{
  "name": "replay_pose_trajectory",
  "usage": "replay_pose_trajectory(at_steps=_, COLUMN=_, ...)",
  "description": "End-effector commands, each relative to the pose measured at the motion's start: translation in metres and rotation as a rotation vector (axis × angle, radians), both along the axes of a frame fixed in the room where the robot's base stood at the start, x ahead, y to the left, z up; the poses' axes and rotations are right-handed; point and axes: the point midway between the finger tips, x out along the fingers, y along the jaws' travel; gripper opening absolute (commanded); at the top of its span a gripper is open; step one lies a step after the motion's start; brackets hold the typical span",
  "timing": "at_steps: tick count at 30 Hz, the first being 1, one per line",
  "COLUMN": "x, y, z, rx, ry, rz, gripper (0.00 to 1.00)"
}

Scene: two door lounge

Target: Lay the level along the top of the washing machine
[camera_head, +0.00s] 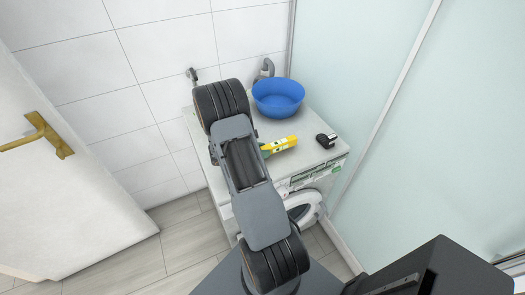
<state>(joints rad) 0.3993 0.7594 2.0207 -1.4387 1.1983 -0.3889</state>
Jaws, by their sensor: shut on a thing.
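The level (283,144), a yellow bar with pale markings, shows over the right part of the washing machine's top. Its left end goes out of sight behind my arm. I cannot tell whether it touches the top or is held just above it. The washing machine (315,150) is white, with a control panel on its front edge and a round door (306,207) partly behind my arm. My gripper is hidden behind my own arm links, which cross the middle of the view over the machine's left part.
A blue bowl (278,97) stands at the back of the machine top. A small black object (326,140) lies near its front right corner. A pale glass panel (375,110) rises close on the right. A white door with a brass handle (42,136) is at left.

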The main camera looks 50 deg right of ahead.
Motion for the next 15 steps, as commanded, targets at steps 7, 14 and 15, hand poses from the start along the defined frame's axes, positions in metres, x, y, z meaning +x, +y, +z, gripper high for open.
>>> replay_pose_trajectory(at_steps=7, x=-0.0001, y=0.0, z=-0.009, rx=0.0, ry=0.0, rz=0.0, gripper=0.06)
replay_pose_trajectory(at_steps=14, x=-0.0001, y=0.0, z=-0.0111, rx=-0.001, ry=0.0, rz=0.0, gripper=0.06)
replay_pose_trajectory(at_steps=15, x=-0.0002, y=0.0001, z=-0.0113, rx=0.0, ry=0.0, rz=0.0, gripper=0.34)
